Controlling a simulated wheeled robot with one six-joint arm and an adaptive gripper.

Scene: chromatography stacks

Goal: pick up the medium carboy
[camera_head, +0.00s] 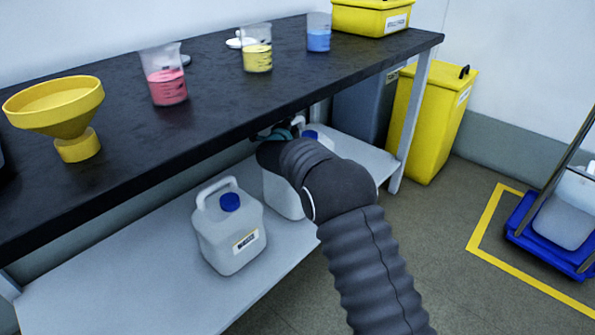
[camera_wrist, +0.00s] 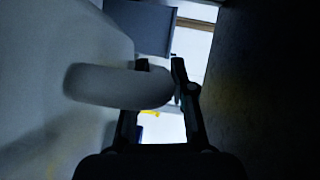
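Carboys with blue caps stand on the lower shelf in the head view. One white carboy (camera_head: 229,240) is in full view at the left. A second carboy (camera_head: 281,197) is largely hidden behind my arm, and a third carboy (camera_head: 318,139) shows partly farther right. I cannot tell by sight which is medium. My gripper (camera_head: 275,131) is just under the bench's front edge, above the second carboy. In the wrist view, my gripper (camera_wrist: 161,66) has its fingers apart. A pale carboy handle (camera_wrist: 115,86) crosses in front of the left finger and reaches towards the right one; no firm grip shows.
The dark bench top (camera_head: 210,85) overhangs the shelf (camera_head: 150,275) closely above my gripper. A yellow funnel (camera_head: 60,112) and several beakers stand on it. A yellow bin (camera_head: 432,125) stands right of the bench. Floor to the right is partly clear, with a blue trolley (camera_head: 550,248).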

